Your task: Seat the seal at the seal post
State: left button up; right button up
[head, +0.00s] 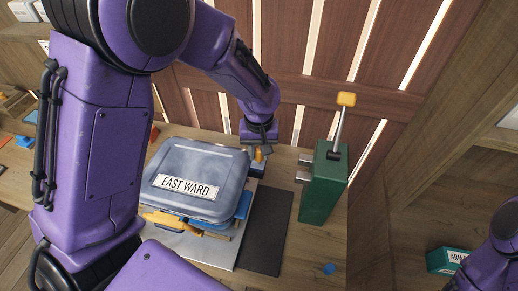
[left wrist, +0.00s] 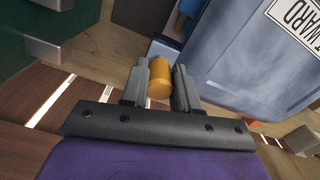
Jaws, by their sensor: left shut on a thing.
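My left gripper (head: 259,148) is behind the far right corner of the lidded bin, left of the green seal post. It is shut on a small orange cylinder, which I take to be the seal (left wrist: 160,79); in the left wrist view it sits between the two grey fingers. The seal post (head: 322,185) is a green upright block with two grey lugs on its left side and a raised lever with a yellow knob (head: 346,99). The seal is apart from the post. The grey-blue bin lid (head: 205,165) reads EAST WARD. My right gripper is out of view.
The bin stands on a pale plate (head: 222,252), with blue and yellow parts under its lid. A dark mat (head: 266,232) lies between bin and post. A slatted wooden wall (head: 300,60) is behind. A blue disc (head: 329,268) and a green labelled box (head: 438,260) are at right.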

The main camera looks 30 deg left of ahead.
pick_arm(q)
jog(key=shift+f, duration=1.2)
jog(key=o, duration=1.1)
notch_tip(320, 180, up, 10)
jog(key=shift+r+b, duration=0.1)
jog(key=shift+b, duration=0.9)
jog(key=shift+r, duration=0.15)
